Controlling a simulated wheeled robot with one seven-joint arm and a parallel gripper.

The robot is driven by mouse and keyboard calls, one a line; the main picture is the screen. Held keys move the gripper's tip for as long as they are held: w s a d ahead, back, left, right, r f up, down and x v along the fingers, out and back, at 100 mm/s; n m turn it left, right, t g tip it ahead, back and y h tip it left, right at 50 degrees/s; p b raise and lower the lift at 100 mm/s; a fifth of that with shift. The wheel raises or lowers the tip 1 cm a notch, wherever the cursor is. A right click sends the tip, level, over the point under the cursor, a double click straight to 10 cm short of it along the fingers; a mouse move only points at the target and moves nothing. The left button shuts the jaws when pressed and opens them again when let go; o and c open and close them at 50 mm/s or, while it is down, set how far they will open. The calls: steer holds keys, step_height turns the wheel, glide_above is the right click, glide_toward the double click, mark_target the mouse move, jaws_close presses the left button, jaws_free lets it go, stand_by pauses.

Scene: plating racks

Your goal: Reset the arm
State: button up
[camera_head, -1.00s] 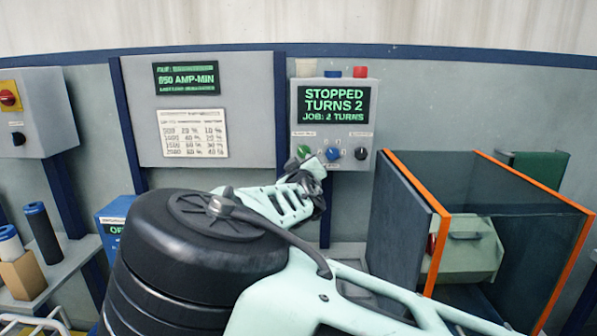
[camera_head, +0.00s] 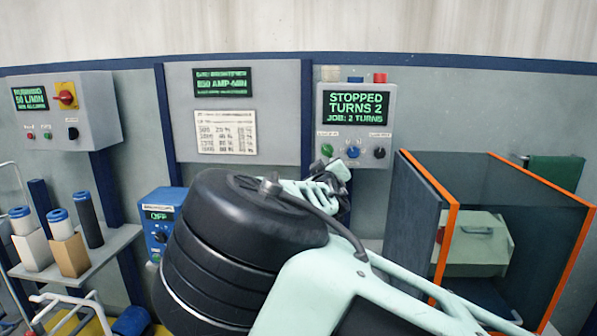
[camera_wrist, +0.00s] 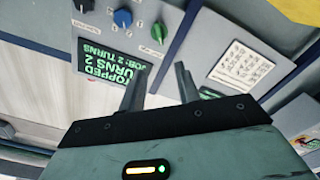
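My gripper (camera_wrist: 160,68) is open and empty in the wrist view, its two dark fingers apart. In the head view my arm hides most of it; its dark end shows just below the control box (camera_head: 390,118). The box screen (camera_head: 356,108) reads STOPPED, TURNS 2, JOB: 2 TURNS. No contact shows.
An orange-edged dark enclosure (camera_head: 445,240) stands right of my arm, with a pale green barrel-like box (camera_head: 480,262) inside. At left, a shelf (camera_head: 110,245) holds capped cylinders and blocks. A blue OFF unit (camera_head: 160,225) sits close beside my arm.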

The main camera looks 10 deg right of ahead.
steer(key=s+d+f+m+g+y, duration=0.1)
steer(key=s+d+f+m+g, duration=0.1)
steer(key=s+f+g, duration=0.35)
steer(key=s+d+f+m+g, duration=0.1)
steer(key=s+f+g, duration=0.15)
steer(key=f, duration=0.65)
steer(key=s+a+f+g+y, duration=0.3)
steer(key=s+a+f, duration=0.15)
steer(key=s, duration=0.45)
steer(key=s+a+r+n+g+y, duration=0.1)
steer(key=s+a+r+g+y, duration=0.1)
steer(key=s+a, duration=0.35)
steer(key=s+a+r+n+g+y, duration=0.1)
steer(key=s+a+r+g, duration=0.15)
steer(key=s, duration=0.55)
steer(key=s+r+n, duration=0.2)
steer(key=s, duration=0.7)
steer(key=s+a+r+n+g, duration=0.1)
steer(key=s+r+n, duration=0.2)
steer(key=s, duration=0.6)
steer(key=shift+r+h, duration=0.25)
steer(key=shift+h, duration=0.05)
steer(key=shift+g, duration=0.25)
